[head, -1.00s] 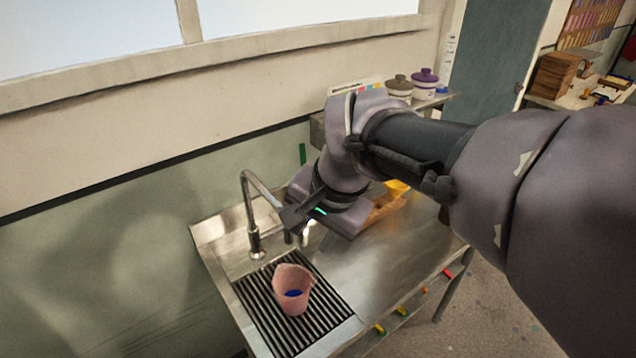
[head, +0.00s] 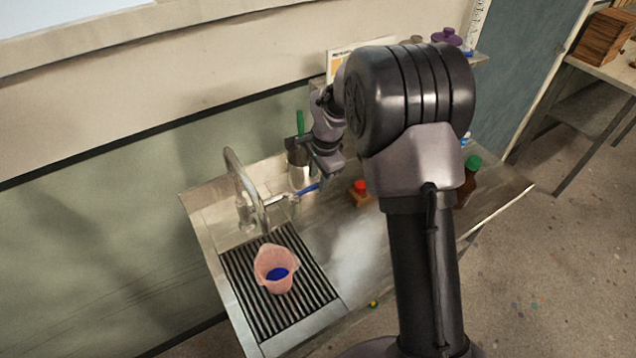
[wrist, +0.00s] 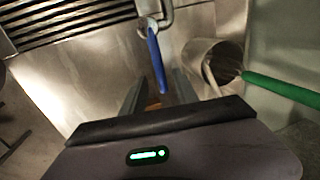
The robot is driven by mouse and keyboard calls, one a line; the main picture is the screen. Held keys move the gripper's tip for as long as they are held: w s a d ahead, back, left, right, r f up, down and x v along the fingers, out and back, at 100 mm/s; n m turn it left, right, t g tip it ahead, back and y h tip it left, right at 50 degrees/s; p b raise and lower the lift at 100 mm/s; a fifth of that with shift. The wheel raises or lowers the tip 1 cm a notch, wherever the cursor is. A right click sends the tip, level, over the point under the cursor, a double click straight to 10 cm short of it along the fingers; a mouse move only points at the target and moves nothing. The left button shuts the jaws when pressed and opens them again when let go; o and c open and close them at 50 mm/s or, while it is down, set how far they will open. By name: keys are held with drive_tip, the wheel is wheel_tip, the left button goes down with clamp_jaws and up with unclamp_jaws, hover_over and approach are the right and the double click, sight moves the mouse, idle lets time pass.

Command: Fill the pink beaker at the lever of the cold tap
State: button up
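The pink beaker (head: 276,256) stands upright on the black drain grate (head: 313,281) below the spout of the metal tap (head: 238,172). A dark blue patch shows inside it; I cannot tell whether it is liquid. The tap's blue lever (head: 306,189) points right from the tap's base. In the wrist view the lever (wrist: 155,58) runs toward my gripper (wrist: 158,92). My fingers are apart and empty, with the lever's tip appearing in the gap between them. I cannot tell how far it is from them. In the head view my gripper (head: 327,168) is just above and right of the lever.
A metal container (wrist: 203,70) with a green-handled tool (wrist: 280,90) stands close beside my gripper, near the wall. A red-topped item (head: 360,187) and a brown bottle with a green cap (head: 472,163) stand farther right. Counter right of the grate is clear.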

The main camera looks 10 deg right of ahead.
drive_tip(key=shift+w+f, duration=0.25)
drive_tip(key=shift+f, duration=0.75)
clamp_jaws()
idle(0.7)
